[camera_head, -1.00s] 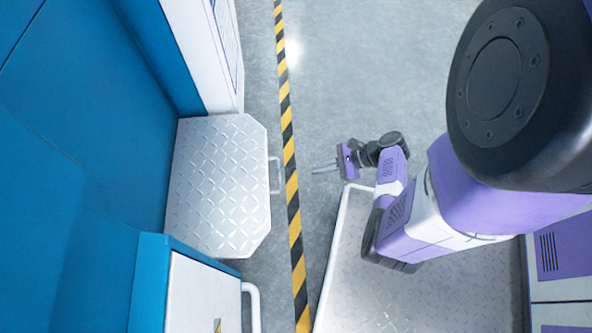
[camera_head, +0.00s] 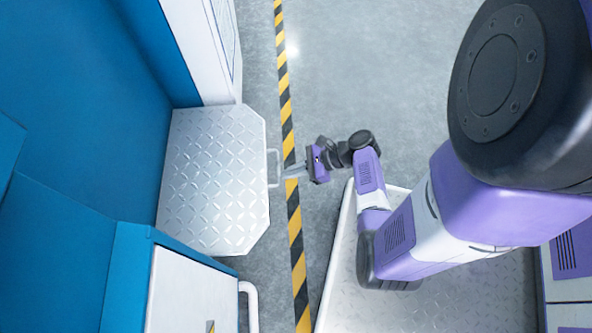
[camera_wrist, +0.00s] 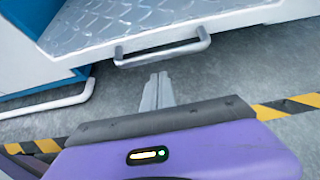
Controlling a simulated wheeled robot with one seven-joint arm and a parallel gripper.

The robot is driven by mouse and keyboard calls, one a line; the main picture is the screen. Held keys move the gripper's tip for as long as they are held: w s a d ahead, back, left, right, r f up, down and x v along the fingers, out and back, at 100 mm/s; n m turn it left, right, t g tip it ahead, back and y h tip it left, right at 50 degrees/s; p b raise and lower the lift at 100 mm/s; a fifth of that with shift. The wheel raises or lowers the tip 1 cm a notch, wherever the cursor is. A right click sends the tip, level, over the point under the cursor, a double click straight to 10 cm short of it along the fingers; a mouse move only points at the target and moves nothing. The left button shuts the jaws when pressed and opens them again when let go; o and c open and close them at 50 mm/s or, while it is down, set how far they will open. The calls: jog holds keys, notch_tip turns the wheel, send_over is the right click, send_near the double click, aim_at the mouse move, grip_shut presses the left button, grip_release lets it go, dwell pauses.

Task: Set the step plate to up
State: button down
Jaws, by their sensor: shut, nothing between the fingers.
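The step plate (camera_head: 215,180) is a light grey diamond-tread plate with cut corners, lying out flat from the blue machine. A grey bar handle (camera_head: 274,168) is on its outer edge. In the wrist view the plate (camera_wrist: 140,22) fills the top, with its handle (camera_wrist: 162,52) just ahead of the fingers. My gripper (camera_head: 283,172) is shut and empty, its fingertips close to the handle from the outer side. In the wrist view my gripper's fingertips (camera_wrist: 157,77) are together, a little short of the bar. The frames do not clearly show contact.
A yellow-black floor stripe (camera_head: 296,240) runs beside the plate. A white cabinet (camera_head: 190,290) with a white rail (camera_head: 250,305) stands at the lower left, and a white panel (camera_head: 205,45) stands above the plate. Bare grey floor (camera_head: 370,60) lies at the upper middle.

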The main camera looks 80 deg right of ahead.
jog(key=shift+w+a+r, duration=0.1)
jog(key=shift+w+r, duration=0.05)
jog(key=shift+r, duration=0.75)
jog(key=shift+r, duration=0.15)
